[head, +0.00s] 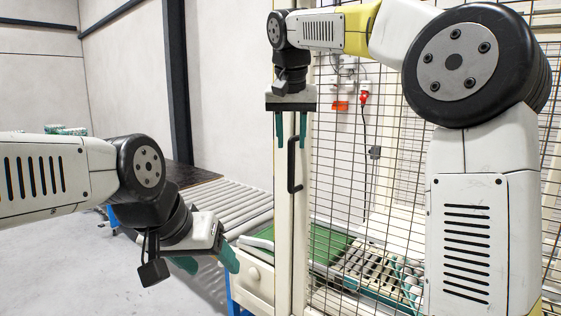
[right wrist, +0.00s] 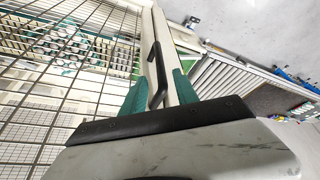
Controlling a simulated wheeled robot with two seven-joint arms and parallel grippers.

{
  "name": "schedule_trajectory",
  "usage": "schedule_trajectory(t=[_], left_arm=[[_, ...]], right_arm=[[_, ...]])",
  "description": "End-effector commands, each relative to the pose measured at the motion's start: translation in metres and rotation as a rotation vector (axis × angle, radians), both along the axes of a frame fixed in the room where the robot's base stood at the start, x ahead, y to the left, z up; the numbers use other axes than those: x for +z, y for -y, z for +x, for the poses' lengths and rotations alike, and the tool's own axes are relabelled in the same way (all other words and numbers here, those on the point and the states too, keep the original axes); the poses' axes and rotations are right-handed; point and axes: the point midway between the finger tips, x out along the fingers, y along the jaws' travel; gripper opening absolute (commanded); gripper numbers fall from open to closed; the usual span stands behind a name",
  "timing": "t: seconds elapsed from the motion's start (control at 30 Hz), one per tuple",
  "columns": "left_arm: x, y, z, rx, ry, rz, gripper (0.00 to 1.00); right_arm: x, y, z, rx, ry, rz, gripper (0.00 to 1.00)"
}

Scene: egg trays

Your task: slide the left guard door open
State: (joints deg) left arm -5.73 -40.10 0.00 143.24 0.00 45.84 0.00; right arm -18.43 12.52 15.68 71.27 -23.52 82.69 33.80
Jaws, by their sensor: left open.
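The guard door is a black wire mesh panel with a cream frame post (head: 300,225) on its left edge. A black vertical bar handle (head: 292,170) is fixed to that edge. My right gripper (head: 291,143) points down at the handle's upper end, its two teal fingers apart. In the right wrist view the handle (right wrist: 156,75) lies between the fingers (right wrist: 160,97), with no visible grip on it. Whether a finger touches it I cannot tell. My left gripper (head: 208,263) is open and empty, low at the left, apart from the door.
A roller conveyor (head: 232,202) runs to the left of the door. Behind the mesh are a green belt (head: 330,247) and a red plug with cable (head: 364,98). My right arm crosses in front of the mesh. Grey floor (head: 75,260) is open at the left.

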Motion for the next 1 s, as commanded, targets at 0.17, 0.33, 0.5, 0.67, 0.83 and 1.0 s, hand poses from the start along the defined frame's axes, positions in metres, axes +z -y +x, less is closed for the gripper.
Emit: schedule_trajectory(t=[0.17, 0.33, 0.5, 0.67, 0.83, 1.0], left_arm=[[0.000, 0.000, 0.000, 0.000, 0.000, 0.000, 0.64], [0.000, 0.000, 0.000, 0.000, 0.000, 0.000, 0.64], [0.000, 0.000, 0.000, 0.000, 0.000, 0.000, 0.64], [0.000, 0.000, 0.000, 0.000, 0.000, 0.000, 0.64], [0.000, 0.000, 0.000, 0.000, 0.000, 0.000, 0.64], [0.000, 0.000, 0.000, 0.000, 0.000, 0.000, 0.64]], right_arm=[[-0.001, -0.001, 0.002, -0.003, -0.001, 0.000, 0.36], [-0.019, 0.000, 0.009, -0.005, -0.004, -0.001, 0.36], [-0.045, 0.000, 0.019, -0.004, -0.004, -0.001, 0.36], [-0.064, 0.000, 0.027, -0.003, -0.002, 0.000, 0.36], [-0.072, 0.000, 0.031, -0.002, -0.001, 0.001, 0.36], [-0.072, 0.000, 0.031, -0.003, 0.000, 0.001, 0.36]])
